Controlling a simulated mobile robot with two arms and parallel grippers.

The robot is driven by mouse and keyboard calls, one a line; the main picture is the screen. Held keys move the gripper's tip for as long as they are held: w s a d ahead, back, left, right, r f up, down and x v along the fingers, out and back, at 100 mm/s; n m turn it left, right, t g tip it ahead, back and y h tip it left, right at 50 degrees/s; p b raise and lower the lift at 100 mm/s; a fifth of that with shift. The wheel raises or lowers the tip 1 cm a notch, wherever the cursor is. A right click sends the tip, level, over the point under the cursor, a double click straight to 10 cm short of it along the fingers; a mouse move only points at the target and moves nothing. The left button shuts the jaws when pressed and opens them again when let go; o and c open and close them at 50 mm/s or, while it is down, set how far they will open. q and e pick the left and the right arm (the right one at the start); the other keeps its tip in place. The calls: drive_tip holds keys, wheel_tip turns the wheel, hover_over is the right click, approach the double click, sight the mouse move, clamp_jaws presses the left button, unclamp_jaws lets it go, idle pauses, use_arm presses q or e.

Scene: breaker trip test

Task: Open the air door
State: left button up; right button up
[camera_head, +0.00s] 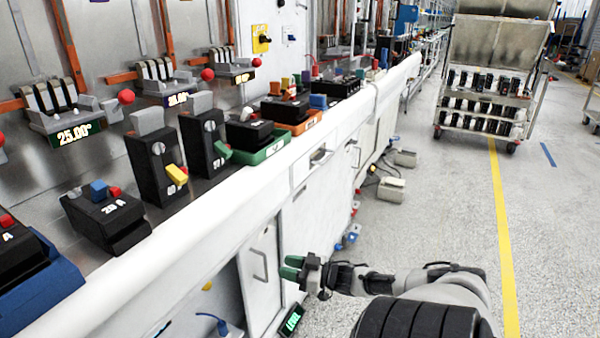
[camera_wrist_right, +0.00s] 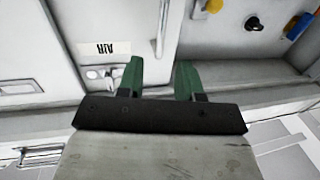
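The air door (camera_head: 262,292) is a white cabinet panel under the counter, with a slim vertical bar handle (camera_head: 258,264). It looks closed. In the right wrist view the door (camera_wrist_right: 105,18) carries an upside-down "AIR" label (camera_wrist_right: 104,47), and the handle (camera_wrist_right: 162,28) shows beyond the fingertips. My right gripper (camera_head: 290,266) has green fingertips and is just right of the door in the head view. In the right wrist view my right gripper (camera_wrist_right: 160,78) is open, with nothing between its fingers. The handle appears apart from the fingers. My left gripper is not in view.
The white counter (camera_head: 205,225) above holds several breakers. A small green display (camera_head: 291,320) sits low beside the door.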

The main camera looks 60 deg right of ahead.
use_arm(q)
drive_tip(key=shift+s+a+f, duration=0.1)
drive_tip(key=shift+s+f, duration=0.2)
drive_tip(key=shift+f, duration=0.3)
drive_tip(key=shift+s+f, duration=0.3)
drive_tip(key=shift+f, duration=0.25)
use_arm(e)
drive_tip(key=shift+v, duration=1.85)
